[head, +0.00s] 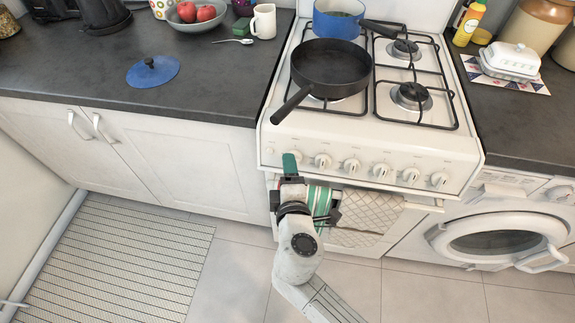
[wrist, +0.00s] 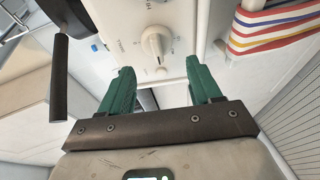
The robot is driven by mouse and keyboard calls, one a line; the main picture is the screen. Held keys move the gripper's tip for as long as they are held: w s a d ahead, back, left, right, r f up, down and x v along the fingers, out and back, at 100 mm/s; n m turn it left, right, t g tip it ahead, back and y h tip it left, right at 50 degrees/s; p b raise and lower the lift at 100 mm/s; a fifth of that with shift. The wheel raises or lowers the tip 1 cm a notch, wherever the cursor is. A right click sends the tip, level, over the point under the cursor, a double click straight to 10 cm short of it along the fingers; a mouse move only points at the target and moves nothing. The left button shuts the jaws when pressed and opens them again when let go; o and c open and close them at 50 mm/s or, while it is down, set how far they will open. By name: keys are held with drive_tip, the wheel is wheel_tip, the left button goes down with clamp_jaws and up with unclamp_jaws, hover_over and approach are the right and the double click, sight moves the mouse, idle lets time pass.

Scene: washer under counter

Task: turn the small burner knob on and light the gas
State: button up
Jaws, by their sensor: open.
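The white stove (head: 400,150) has a row of round cream knobs along its front panel, such as one clear knob (head: 323,161). My gripper (head: 291,160) is low in front of the panel's left end and hides part of it. In the wrist view, one knob (wrist: 156,42) lies beyond the gap between the two green fingers of my gripper (wrist: 160,78). The fingers stand apart and empty, and do not visibly touch the knob. A small burner (head: 411,96) shows at the front right; no flame is visible.
A black pan (head: 330,66) sits on the front left burner, its handle (head: 291,105) jutting over the front edge. A blue pot (head: 338,22) stands behind. A striped towel (wrist: 270,28) hangs close by. A washer (head: 500,235) is at right.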

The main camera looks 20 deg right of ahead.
drive_tip(key=v, duration=0.7)
drive_tip(key=shift+s, duration=0.3)
drive_tip(key=shift+a+r, duration=0.1)
drive_tip(key=shift+c, duration=0.4)
clamp_jaws()
idle(0.9)
